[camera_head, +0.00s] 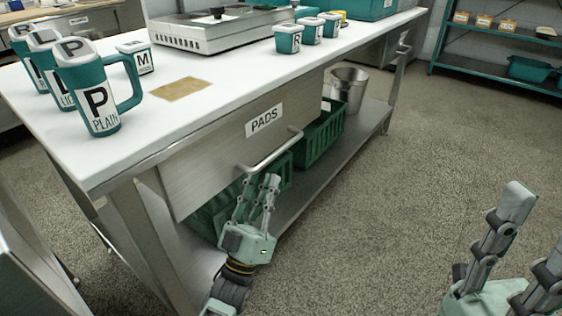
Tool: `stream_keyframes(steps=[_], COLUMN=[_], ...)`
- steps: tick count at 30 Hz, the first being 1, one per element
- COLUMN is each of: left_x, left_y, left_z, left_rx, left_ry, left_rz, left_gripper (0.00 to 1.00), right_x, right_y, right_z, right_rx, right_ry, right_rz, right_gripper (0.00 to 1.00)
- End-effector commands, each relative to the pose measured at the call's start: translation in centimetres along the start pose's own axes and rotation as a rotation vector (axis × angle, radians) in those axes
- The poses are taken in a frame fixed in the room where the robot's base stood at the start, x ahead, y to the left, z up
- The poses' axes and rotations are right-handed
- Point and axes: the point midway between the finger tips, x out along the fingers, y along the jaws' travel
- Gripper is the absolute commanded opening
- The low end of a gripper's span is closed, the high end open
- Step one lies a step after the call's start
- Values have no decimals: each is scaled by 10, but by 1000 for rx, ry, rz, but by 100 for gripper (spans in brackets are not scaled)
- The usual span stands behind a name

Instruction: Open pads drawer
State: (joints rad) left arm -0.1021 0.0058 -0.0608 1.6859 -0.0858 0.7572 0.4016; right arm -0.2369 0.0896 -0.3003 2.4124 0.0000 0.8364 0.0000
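The pads drawer (213,148) is a steel front under the white worktop, with a white "PADS" label (264,120) and a bar handle (271,153) low on its right half. The front looks shut, level with the table frame. My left gripper (258,186) points up from below, its fingertips just under the left end of the handle. Its two fingers are apart with a gap between them, and nothing shows in it. Whether a finger touches the handle I cannot tell. My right gripper (527,225) is at the lower right, cut by the frame edge, fingers apart and empty, far from the drawer.
Teal mugs (91,92), small labelled cups (288,39) and a steel appliance (215,33) stand on the worktop (150,125). Green crates (318,139) and a metal bucket (347,88) sit on the lower shelf. The floor (400,190) right of the table is clear.

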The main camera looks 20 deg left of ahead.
Motion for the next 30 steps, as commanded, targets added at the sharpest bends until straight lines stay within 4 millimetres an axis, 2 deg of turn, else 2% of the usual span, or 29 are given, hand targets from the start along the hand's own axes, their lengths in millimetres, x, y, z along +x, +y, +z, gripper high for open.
stream_keyframes(steps=[9, 15, 25, 30], left_x=[47, 70, 76, 75], left_y=[0, 0, 0, 0], left_z=[0, 0, 0, 0], left_rx=[-1, 0, -1, 0], left_ry=[5, 1, -1, -1], left_rz=[0, 0, -1, -1], left_gripper=[19, 19, 19, 5], right_x=[3, 6, 8, 8], right_y=[0, -1, -1, -1], right_z=[1, 1, 2, 2], right_rx=[-4, -6, -6, -6], right_ry=[27, 42, 42, 42], right_rz=[-11, -17, -19, -19], right_gripper=[40, 40, 40, 40])
